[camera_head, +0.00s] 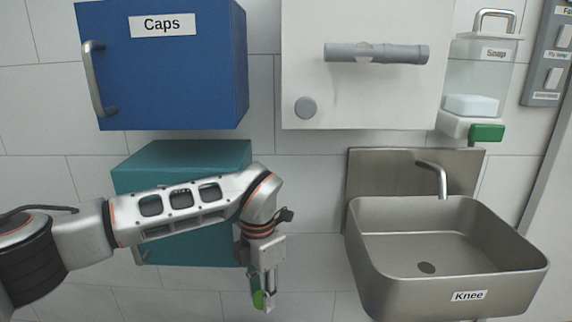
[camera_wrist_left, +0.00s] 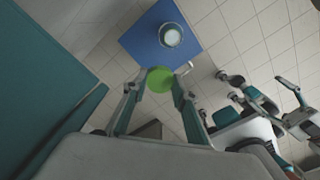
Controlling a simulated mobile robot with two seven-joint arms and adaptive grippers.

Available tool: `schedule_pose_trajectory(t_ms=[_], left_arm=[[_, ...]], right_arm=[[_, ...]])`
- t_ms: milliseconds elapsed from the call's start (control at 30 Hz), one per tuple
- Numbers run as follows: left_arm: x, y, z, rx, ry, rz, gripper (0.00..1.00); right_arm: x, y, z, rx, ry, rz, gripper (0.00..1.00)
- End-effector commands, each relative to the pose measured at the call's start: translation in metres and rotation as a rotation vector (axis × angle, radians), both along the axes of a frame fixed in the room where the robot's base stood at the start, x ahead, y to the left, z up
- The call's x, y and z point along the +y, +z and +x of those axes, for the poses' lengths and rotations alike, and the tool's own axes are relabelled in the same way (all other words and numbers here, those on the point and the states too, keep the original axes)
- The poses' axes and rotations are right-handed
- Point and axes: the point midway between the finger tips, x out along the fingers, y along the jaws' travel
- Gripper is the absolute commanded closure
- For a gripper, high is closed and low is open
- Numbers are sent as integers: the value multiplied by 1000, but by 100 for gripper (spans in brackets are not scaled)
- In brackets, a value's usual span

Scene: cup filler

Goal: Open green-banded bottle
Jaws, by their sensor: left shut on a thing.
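My left gripper (camera_head: 266,301) hangs pointing down in front of the teal cabinet, at the lower middle of the head view. It is shut on a round green cap-like thing (camera_head: 258,299). In the left wrist view the green thing (camera_wrist_left: 160,79) shows as a disc between the fingertips. Beyond it, a pale round vessel with a grey rim (camera_wrist_left: 171,36) stands on a blue surface (camera_wrist_left: 140,42), apart from the green disc. I see no green band on it from here, and cannot tell whether it is the bottle. My right gripper is not clearly seen.
A blue cabinet labelled Caps (camera_head: 165,75) is shut above the teal cabinet (camera_head: 180,158). A white cabinet (camera_head: 400,95) hangs at the top middle. A steel sink (camera_head: 450,285) is to the right, with a soap dispenser (camera_head: 480,75) above. The space between gripper and sink is clear.

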Motion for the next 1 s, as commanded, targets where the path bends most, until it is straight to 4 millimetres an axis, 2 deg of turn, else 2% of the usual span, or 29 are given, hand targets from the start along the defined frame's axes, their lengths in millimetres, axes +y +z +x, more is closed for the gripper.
schedule_pose_trajectory(t_ms=[33,267,467,700,1000], left_arm=[[8,23,-2,-17,-60,1,99],[38,59,-20,-16,-364,2,99],[68,94,-44,-16,-677,4,99],[110,133,-87,-13,-1137,6,99],[160,164,-155,-5,-1752,2,99]], right_arm=[[-1,10,4,-18,0,-5,36],[-5,18,5,-24,0,-25,36],[-11,27,6,-26,-2,-45,36],[-21,34,2,-10,-9,-76,36],[-37,33,-13,48,-20,-112,36]])
